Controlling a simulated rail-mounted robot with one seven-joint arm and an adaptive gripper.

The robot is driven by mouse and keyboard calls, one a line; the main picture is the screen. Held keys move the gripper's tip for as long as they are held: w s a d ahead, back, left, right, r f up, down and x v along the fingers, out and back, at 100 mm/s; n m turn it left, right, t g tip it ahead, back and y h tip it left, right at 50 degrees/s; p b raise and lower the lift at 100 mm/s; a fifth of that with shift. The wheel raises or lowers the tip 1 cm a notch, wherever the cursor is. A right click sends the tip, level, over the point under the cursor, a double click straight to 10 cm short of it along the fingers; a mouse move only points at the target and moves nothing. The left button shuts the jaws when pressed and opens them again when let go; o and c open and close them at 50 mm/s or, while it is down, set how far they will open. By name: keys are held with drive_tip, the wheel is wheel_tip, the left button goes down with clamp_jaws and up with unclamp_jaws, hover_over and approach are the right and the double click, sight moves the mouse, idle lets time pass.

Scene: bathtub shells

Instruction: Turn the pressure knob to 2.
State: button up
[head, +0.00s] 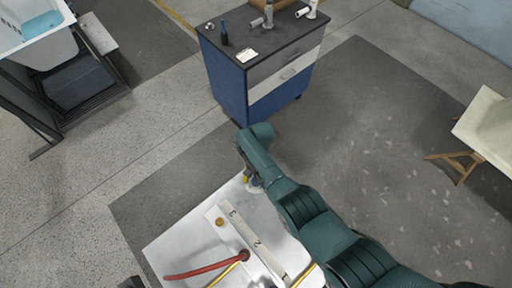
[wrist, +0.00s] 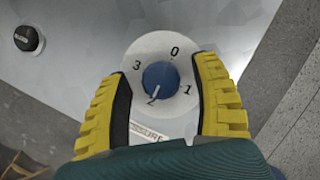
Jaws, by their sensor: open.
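The pressure knob (wrist: 160,78) is a round blue knob on a white dial plate (wrist: 138,50) marked 0, 1, 2 and 3. A short white mark on the knob's lower edge points at or very near the 2. A "…SSURE" label below the dial is partly hidden. My gripper (wrist: 163,85) is open, with one yellow-padded finger on each side of the knob; gaps show between the fingers and the knob. In the head view my gripper (head: 251,181) is low over the far corner of the light metal panel (head: 170,240), where the arm partly hides the dial.
A black round button or knob (wrist: 28,38) sits on the panel at upper left in the wrist view. The panel carries a numbered strip (head: 240,228) and red and yellow hoses. A blue drawer cabinet (head: 228,75) stands beyond, with open floor between.

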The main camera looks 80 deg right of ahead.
drive_tip(key=v, duration=1.1)
drive_tip(key=shift+r, duration=0.3)
drive_tip(key=shift+d, duration=0.1)
